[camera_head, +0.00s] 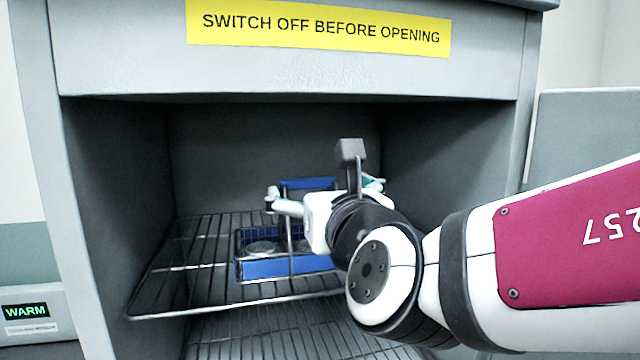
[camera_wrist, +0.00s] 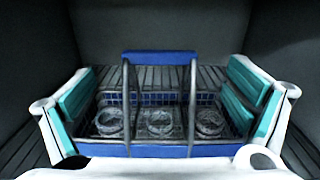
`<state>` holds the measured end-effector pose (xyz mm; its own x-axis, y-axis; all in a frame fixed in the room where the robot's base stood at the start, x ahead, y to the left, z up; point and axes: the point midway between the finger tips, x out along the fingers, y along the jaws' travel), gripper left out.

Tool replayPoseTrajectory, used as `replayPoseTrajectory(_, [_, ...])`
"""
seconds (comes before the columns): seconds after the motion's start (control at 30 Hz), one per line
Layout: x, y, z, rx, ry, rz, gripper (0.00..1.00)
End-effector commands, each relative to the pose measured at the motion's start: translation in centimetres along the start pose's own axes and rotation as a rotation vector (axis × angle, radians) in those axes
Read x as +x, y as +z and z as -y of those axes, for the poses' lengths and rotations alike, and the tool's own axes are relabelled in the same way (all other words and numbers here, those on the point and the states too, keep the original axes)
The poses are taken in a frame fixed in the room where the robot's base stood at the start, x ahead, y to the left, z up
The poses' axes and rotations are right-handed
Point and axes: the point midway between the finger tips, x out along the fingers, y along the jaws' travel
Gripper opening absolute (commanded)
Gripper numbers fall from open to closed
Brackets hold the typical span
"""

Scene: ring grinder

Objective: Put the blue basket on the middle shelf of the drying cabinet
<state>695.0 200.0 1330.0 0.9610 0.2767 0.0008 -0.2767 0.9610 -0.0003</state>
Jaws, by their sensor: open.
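The blue basket (camera_head: 285,267) rests on a wire shelf (camera_head: 165,300) inside the open grey drying cabinet (camera_head: 290,80). Its raised blue handle (camera_head: 307,184) stands on grey uprights. In the wrist view the basket (camera_wrist: 160,151) holds three round, clear pieces in a row. My gripper (camera_head: 322,192) is inside the cabinet by the handle. In the wrist view its teal-padded fingers (camera_wrist: 160,98) are spread wide, one on each side of the handle, with gaps to it. My wrist hides the basket's right end in the head view.
A lower wire shelf (camera_head: 240,340) lies beneath. The cabinet's side walls and top lip frame the opening, with a yellow warning sign (camera_head: 320,25) above. The shelf left of the basket is bare. A box with a "WARM" display (camera_head: 26,311) stands outside left.

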Motion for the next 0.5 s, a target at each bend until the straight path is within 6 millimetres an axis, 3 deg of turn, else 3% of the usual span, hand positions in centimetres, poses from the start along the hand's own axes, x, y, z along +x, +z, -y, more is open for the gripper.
replayPoseTrajectory(0.2, [-3.6, 0.1, 0.0, 0.002, 0.0, 0.001, 0.97])
replayPoseTrajectory(0.4, [-5.0, 0.0, 0.1, 0.006, -0.004, 0.0, 0.97])
replayPoseTrajectory(0.5, [-5.2, 0.0, 1.6, 0.06, -0.05, -0.004, 0.97])
